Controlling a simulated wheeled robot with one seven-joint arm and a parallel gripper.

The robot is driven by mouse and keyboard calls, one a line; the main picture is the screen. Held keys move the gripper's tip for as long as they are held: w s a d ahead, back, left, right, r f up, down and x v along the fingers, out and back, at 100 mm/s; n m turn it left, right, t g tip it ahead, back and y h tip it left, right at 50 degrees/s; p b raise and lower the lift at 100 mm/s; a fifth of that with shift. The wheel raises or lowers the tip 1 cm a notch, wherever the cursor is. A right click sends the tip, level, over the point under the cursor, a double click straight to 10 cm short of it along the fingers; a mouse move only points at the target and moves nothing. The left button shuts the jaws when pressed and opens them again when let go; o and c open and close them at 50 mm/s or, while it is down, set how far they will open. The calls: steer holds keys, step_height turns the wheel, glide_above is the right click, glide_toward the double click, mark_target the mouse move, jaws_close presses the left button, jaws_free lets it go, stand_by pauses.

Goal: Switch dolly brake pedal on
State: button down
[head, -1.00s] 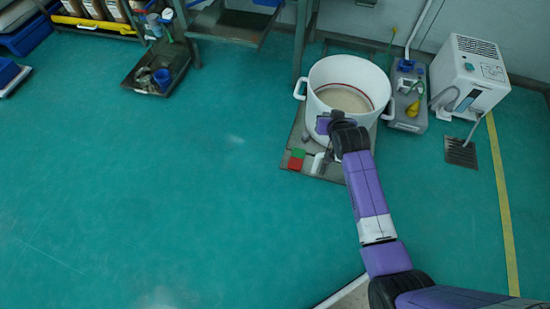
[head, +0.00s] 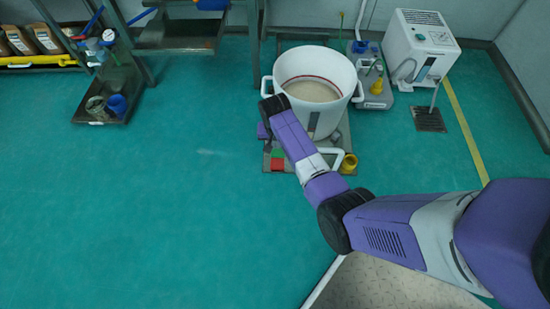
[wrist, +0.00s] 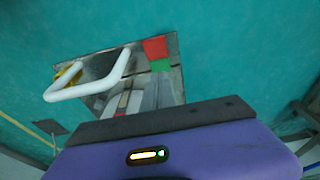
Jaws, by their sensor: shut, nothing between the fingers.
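The dolly (head: 345,126) is a low grey platform on the floor under a large white pot (head: 330,117). A red pad (head: 277,163) and a green pad (head: 277,153) sit side by side at its front left corner. My gripper (head: 263,131) is shut and empty, at the pot's left side near the pads.
A white looped bar (head: 335,152) and a yellow part (head: 349,162) are at the dolly's front right. A white machine (head: 420,48) and a small grey unit (head: 374,94) stand to the right. A dark tray (head: 120,100) lies left. The green floor between is clear.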

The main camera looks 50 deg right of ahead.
steer(key=b, duration=0.8)
glide_toward(276, 165)
steer(key=f, duration=0.1)
steer(key=w+d+f, duration=0.1)
steer(key=f, duration=0.1)
steer(key=d+f, duration=0.1)
steer(key=f, duration=0.1)
steer(key=shift+w+d+f, duration=0.15)
steer(key=shift+w, duration=0.25)
steer(key=shift+s+f, duration=0.1)
steer(key=shift+f, duration=0.4)
steer(key=shift+s+a+f+t+h, duration=0.25)
steer(key=shift+a+t+h, duration=0.15)
steer(key=shift+a+h, duration=0.1)
steer(key=shift+p, duration=0.3)
steer(key=shift+s+a+f+t+h, duration=0.25)
steer(key=shift+a+f+t+h, duration=0.1)
steer(key=shift+t+h, duration=0.2)
steer(key=shift+d, duration=0.1)
steer(key=shift+w+d+r, duration=0.4)
steer(key=shift+w+d, duration=0.05)
steer(key=shift+d, duration=0.1)
